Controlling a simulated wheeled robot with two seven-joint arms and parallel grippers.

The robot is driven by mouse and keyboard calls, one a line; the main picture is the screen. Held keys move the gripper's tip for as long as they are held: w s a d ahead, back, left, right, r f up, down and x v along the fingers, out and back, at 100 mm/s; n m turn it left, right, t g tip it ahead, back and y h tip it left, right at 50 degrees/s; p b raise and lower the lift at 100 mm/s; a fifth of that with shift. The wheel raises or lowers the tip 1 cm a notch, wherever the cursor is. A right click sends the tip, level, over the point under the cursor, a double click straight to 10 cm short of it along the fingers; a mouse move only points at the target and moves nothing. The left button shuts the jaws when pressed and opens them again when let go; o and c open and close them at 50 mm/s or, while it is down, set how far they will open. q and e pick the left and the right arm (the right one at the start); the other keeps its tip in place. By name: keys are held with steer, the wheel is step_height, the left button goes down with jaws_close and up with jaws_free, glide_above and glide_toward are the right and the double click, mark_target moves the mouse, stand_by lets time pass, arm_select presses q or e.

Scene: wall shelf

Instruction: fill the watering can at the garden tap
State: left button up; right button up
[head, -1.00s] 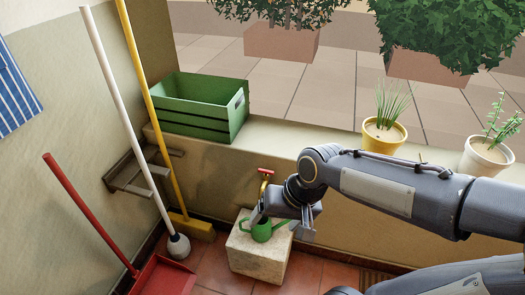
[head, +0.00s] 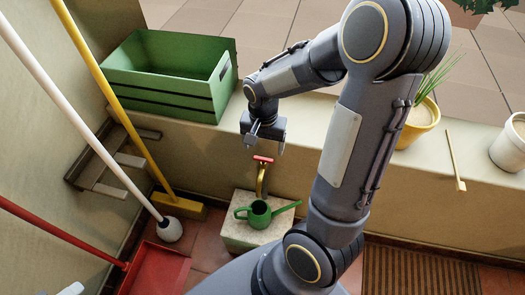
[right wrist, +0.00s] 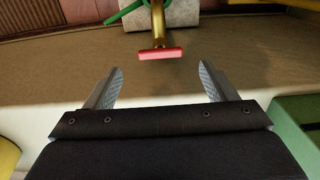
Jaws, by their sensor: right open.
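The garden tap (head: 262,178) is brass with a red handle (head: 263,158) on top, at the low wall. The red handle also shows in the right wrist view (right wrist: 160,54), beyond and between my fingertips. The green watering can (head: 259,214) stands upright on a pale stone block (head: 240,234) below the tap, its spout pointing right. Part of its green shows at the top of the right wrist view (right wrist: 126,10). My right gripper (head: 266,144) is open and empty, just above the red handle and apart from it.
A green crate (head: 160,95) sits on the ledge at left; a yellow pot (head: 418,122), a small wooden stick (head: 455,160) and a white pot (head: 510,148) are at right. Broom and mop handles and a red dustpan (head: 158,270) stand left.

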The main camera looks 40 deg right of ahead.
mark_target(263, 158)
step_height(263, 158, down, 5)
steer(key=shift+b, duration=0.65)
